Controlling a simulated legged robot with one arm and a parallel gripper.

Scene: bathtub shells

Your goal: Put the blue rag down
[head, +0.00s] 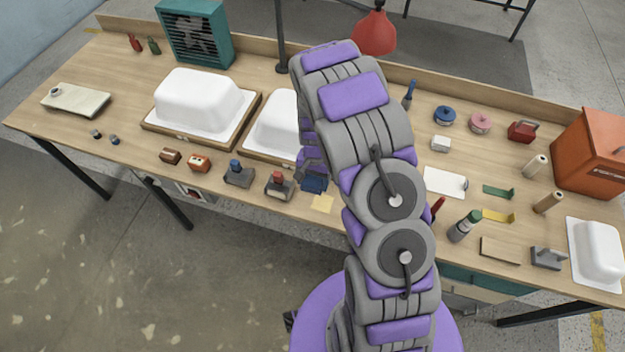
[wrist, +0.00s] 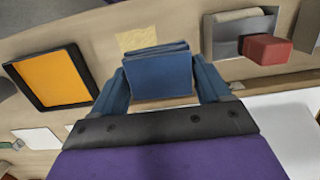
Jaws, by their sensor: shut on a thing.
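The blue rag (wrist: 157,75) is a folded dark blue cloth between my gripper's (wrist: 160,80) two blue fingers in the wrist view. My gripper is shut on it. In the head view the rag (head: 313,184) shows at the table's front edge, just left of my arm, close to a yellow square (head: 322,203). My gripper in the head view is mostly hidden behind my arm. Whether the rag touches the table top cannot be told.
A grey block tool with a red knob (head: 278,185) stands just left of the rag. White tub shells (head: 198,103) on wooden boards lie behind. A white card (head: 445,182) and a spray bottle (head: 465,226) are to the right. The wooden table (head: 395,130) is crowded.

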